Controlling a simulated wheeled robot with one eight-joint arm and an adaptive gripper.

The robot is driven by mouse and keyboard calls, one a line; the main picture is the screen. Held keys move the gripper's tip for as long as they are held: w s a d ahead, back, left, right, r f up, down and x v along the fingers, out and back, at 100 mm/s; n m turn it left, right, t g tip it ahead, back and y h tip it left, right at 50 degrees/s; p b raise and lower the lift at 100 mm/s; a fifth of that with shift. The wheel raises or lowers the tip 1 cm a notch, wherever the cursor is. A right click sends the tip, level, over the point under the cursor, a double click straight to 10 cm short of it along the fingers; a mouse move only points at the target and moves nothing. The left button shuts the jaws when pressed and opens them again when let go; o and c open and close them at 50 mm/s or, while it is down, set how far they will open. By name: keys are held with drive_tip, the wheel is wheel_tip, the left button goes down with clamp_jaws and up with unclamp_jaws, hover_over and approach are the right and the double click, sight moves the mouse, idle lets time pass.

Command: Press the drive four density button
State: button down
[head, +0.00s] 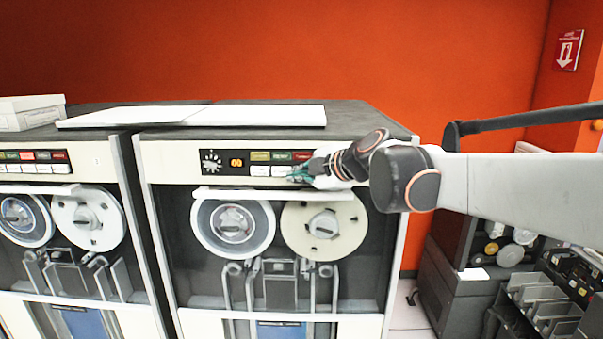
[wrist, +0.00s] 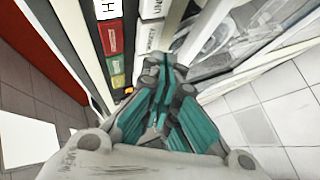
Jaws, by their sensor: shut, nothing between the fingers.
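A tape drive (head: 170,160) fills the middle of the head view. Its upper panel has a dial (head: 211,161), an orange number (head: 236,161) too small to read surely, a row of coloured lamps (head: 280,157) and white buttons (head: 259,170) below them. My gripper (head: 298,175) is shut and empty, its tips at the right end of the white button row and partly covering it. In the wrist view my gripper (wrist: 164,66) points at the panel, close to a white button (wrist: 153,37) whose lettering seems to read "density". I cannot tell whether the tips touch it.
A second tape drive (head: 95,168) stands at left with its own buttons. White sheets (head: 255,116) and a box (head: 30,112) lie on the tops. A ledge (head: 270,194) juts below the panel. Dark equipment (head: 455,290) stands at right, beyond a floor gap (head: 405,315).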

drive_tip(key=s, duration=0.5)
drive_tip(key=shift+a, duration=0.1)
drive_tip(key=shift+w, duration=0.1)
idle(0.5)
drive_tip(key=s+d+f+m+g+h+b, duration=0.1)
drive_tip(key=s+d+f+m+b, duration=0.5)
drive_tip(key=f, duration=1.1)
drive_tip(key=s+d+f+m+g+h+b, duration=0.1)
drive_tip(key=s+d+f+m+h+b, duration=0.3)
drive_tip(key=s+f+b, duration=0.9)
drive_tip(key=s+d+f+m+g+h+b, duration=0.1)
drive_tip(key=s+d+f+m+h+b, duration=0.2)
drive_tip(key=s+d+f+m+b, duration=0.7)
wheel_tip(320, 180, down, 13)
drive_tip(key=m+b, duration=0.1)
drive_tip(key=b, duration=0.4)
drive_tip(key=shift+m, duration=0.4)
